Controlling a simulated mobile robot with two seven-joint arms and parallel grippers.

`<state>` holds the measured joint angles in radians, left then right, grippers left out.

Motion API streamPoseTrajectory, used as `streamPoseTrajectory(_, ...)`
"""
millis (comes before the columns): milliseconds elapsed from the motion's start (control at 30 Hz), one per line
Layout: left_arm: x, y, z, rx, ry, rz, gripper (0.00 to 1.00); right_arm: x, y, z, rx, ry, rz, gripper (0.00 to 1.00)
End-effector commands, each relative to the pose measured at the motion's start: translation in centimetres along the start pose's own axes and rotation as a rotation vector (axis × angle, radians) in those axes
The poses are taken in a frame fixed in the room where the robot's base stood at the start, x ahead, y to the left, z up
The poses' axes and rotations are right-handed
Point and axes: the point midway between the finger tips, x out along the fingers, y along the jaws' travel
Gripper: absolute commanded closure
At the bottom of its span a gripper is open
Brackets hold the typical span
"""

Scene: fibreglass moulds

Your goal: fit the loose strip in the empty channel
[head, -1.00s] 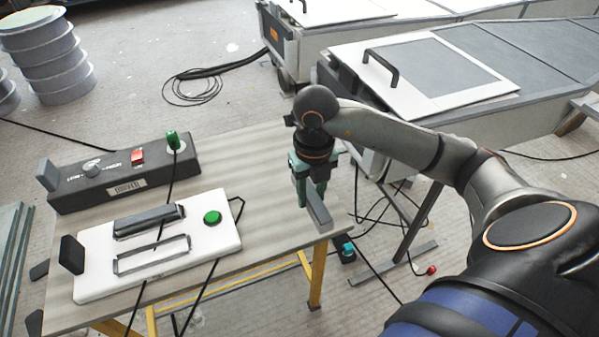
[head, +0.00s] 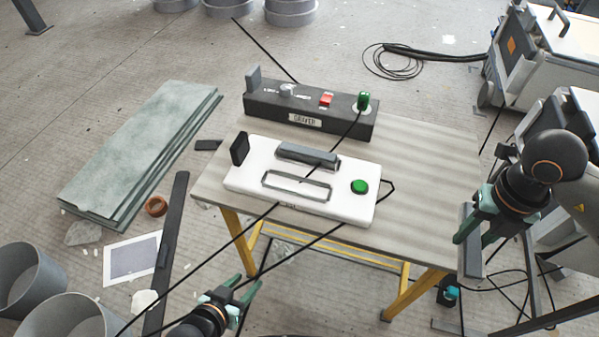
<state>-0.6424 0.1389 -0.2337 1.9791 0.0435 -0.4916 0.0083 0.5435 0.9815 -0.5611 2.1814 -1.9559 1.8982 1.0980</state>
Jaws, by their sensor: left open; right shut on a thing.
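A white panel (head: 240,180) lies on the table. Its empty channel (head: 325,197) is a grey-rimmed rectangular slot on the near side. Behind it, a dark grey strip (head: 308,154) sits in a second, parallel position. My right gripper (head: 474,240) is shut on the loose strip (head: 470,255), a grey bar held steeply at the table's right edge, well to the right of the panel. The fingers hide part of it. My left gripper (head: 240,288) is open and empty, low in the view in front of the table, apart from the panel.
A black control box (head: 290,110) with a red switch and green plug stands behind the panel. A green button (head: 359,187) rises from the panel's right end. Black cables cross the panel and table front. The table's right part (head: 430,180) is clear.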

Motion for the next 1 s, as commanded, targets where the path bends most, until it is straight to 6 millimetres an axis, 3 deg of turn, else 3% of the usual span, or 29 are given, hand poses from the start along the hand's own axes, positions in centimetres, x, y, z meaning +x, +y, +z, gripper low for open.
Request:
streamPoseTrajectory(767, -0.1, 0.1, -0.1, 0.0, 0.001, 0.002, 0.5, -0.1, 0.1, 0.0, -0.015, -0.001, 0.001, 1.0)
streamPoseTrajectory(1000, -0.8, 0.1, -1.0, 0.0, 0.006, 0.0, 0.5, -1.5, 0.9, 0.2, -0.281, 0.0, 0.009, 1.0)
